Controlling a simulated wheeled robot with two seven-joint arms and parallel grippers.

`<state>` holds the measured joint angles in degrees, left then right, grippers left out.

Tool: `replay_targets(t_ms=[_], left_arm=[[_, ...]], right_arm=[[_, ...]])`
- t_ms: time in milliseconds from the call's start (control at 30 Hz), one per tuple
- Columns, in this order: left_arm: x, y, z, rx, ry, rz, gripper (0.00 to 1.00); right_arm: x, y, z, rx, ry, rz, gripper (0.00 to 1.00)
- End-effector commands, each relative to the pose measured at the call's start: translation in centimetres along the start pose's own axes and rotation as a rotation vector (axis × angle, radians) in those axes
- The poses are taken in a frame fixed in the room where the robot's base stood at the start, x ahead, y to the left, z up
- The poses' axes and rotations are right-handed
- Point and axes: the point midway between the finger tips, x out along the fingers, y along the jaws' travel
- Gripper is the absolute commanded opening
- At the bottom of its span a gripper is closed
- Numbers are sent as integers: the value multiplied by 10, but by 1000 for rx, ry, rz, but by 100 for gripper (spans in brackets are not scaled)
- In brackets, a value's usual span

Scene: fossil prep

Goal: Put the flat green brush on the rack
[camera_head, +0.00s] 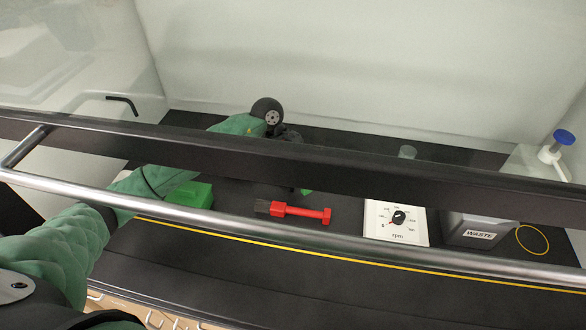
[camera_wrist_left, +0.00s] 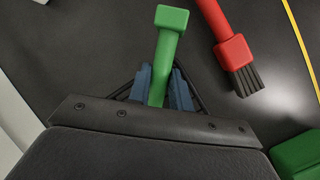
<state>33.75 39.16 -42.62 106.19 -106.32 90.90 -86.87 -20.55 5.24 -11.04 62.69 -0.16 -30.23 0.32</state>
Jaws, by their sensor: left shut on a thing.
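The green brush (camera_wrist_left: 165,55) is held by its handle between the blue-grey fingers of my left gripper (camera_wrist_left: 160,88) in the left wrist view. Its square green end points away from the gripper; its bristles are not visible. In the head view only a small green piece (camera_head: 306,191) shows below the dark bar, which hides the fingers. A red brush (camera_head: 295,212) with dark bristles lies on the black surface close by; it also shows in the left wrist view (camera_wrist_left: 234,50). I cannot make out the rack. My right gripper is not in view.
A dark sash bar (camera_head: 350,173) and metal rail (camera_head: 320,250) cross in front of my left arm. A green block (camera_head: 191,195) lies left of the red brush. An rpm dial box (camera_head: 396,222), WASTE bin (camera_head: 480,232) and blue-capped bottle (camera_head: 556,148) stand right.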

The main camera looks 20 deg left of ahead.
Motion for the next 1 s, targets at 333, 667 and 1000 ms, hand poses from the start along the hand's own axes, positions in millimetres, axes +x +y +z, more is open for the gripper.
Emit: replay_targets(t_ms=[333, 667, 1000], left_arm=[[1, 0, -1, 0, 0, 0, 42], [0, 0, 0, 0, 0, 0, 42], [-32, 5, -1, -7, 4, 6, 42]], right_arm=[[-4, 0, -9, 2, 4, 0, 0], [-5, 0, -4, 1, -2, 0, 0], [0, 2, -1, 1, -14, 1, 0]])
